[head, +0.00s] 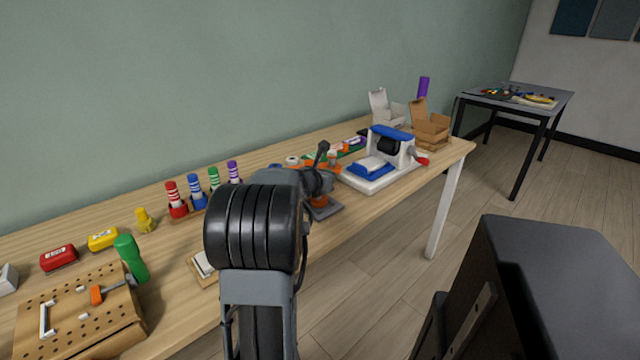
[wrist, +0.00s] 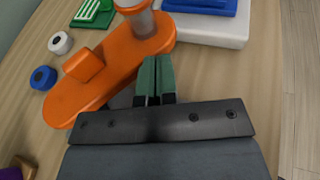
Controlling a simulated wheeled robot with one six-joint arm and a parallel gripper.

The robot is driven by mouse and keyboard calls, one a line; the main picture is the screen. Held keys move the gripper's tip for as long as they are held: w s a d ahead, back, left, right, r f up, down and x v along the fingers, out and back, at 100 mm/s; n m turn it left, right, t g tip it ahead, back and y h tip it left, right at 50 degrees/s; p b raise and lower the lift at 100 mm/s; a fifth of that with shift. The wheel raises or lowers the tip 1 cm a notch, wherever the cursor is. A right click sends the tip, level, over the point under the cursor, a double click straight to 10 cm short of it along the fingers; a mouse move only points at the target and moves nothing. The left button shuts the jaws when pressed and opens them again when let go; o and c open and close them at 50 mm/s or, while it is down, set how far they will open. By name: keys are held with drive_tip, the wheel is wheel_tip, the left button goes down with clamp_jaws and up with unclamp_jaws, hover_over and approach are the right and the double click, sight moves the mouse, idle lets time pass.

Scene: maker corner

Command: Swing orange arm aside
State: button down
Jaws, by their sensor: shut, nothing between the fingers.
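The orange arm (wrist: 120,62) lies diagonally across the upper left of the wrist view, a long rounded bar. It has a raised orange block (wrist: 84,64) on it and a grey post (wrist: 141,22) at its far end. My gripper (wrist: 156,62) is shut and empty, its green fingers pressed together close beside the bar's right edge. I cannot tell whether they touch it. In the head view, orange parts (head: 334,166) show on the bench beyond my arm, which hides much of them and the fingertips.
A white and blue device (head: 350,182) stands just right of the orange arm; its white base (wrist: 228,40) is close in the wrist view. Blue (wrist: 43,78) and white (wrist: 60,43) rolls lie left. Open boxes (head: 431,130) stand at the bench's far end. A pegboard (head: 65,325) is near left.

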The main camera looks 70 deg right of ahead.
drive_tip(key=shift+w+d, duration=0.1)
drive_tip(key=shift+d, duration=1.65)
drive_tip(key=shift+s+a+f+b, duration=0.15)
drive_tip(key=shift+s+a+b, duration=0.2)
drive_tip(key=shift+b, duration=0.1)
drive_tip(key=shift+s+a+b, duration=0.9)
drive_tip(key=shift+a, duration=0.25)
drive_tip(key=s+a+r, duration=0.3)
drive_tip(key=s+a, duration=0.3)
drive_tip(key=a, duration=0.1)
drive_tip(key=shift+a+p, duration=0.2)
drive_tip(key=shift+p, duration=0.1)
drive_tip(key=shift+r, duration=0.1)
drive_tip(key=shift+r, duration=0.1)
